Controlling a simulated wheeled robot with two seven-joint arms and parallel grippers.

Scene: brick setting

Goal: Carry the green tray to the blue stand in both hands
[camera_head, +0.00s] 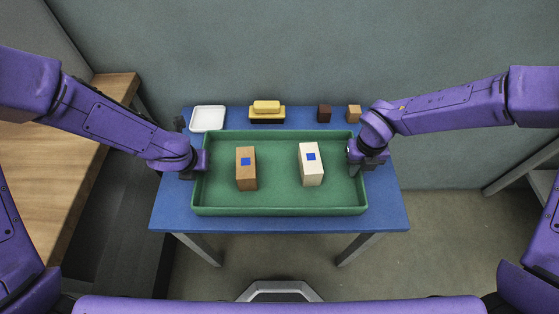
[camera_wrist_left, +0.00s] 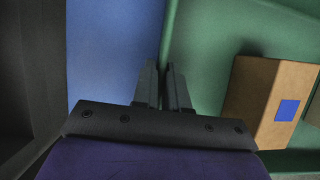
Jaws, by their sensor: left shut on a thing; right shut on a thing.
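The green tray (camera_head: 280,211) is over the blue stand (camera_head: 385,213) in the head view; whether it rests on the top or hangs just above it I cannot tell. A brown box (camera_head: 246,174) and a cream box (camera_head: 311,170), each with a blue square, stand upright in the tray. My left gripper (camera_head: 203,161) is shut on the tray's left wall. In the left wrist view its fingers (camera_wrist_left: 166,88) pinch the green wall, with the brown box (camera_wrist_left: 262,95) to the right. My right gripper (camera_head: 354,157) is shut on the tray's right wall; its fingertips are partly hidden.
Along the stand's back edge are a white dish (camera_head: 208,118), a yellow butter dish (camera_head: 267,112), a dark brown block (camera_head: 324,113) and a tan block (camera_head: 353,114). A wooden table (camera_head: 50,180) stands at the left. Bare blue surface shows around the tray.

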